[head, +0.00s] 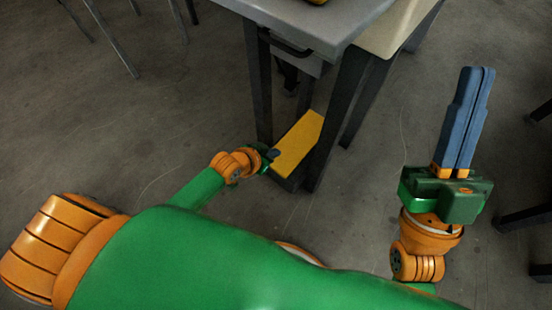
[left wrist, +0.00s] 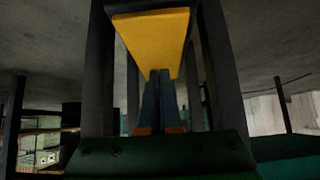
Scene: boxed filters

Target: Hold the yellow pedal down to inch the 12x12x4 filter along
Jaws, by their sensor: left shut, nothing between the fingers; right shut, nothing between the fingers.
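The yellow pedal (head: 298,143) is a flat yellow plate low between the dark legs of a table. My left gripper (head: 274,154) is at the pedal's near left edge, mostly hidden behind my own wrist in the head view. In the left wrist view the pedal (left wrist: 155,38) fills the upper middle, and the shut, empty blue fingers (left wrist: 160,74) overlap its lower edge; I cannot tell whether they touch it. My right gripper (head: 487,70) is shut and empty, raised over bare floor at the right. I do not make out the 12x12x4 filter.
Dark table legs (head: 258,90) flank the pedal closely. In the left wrist view shelves with boxes (left wrist: 40,150) show at lower left. Floor to the left is open.

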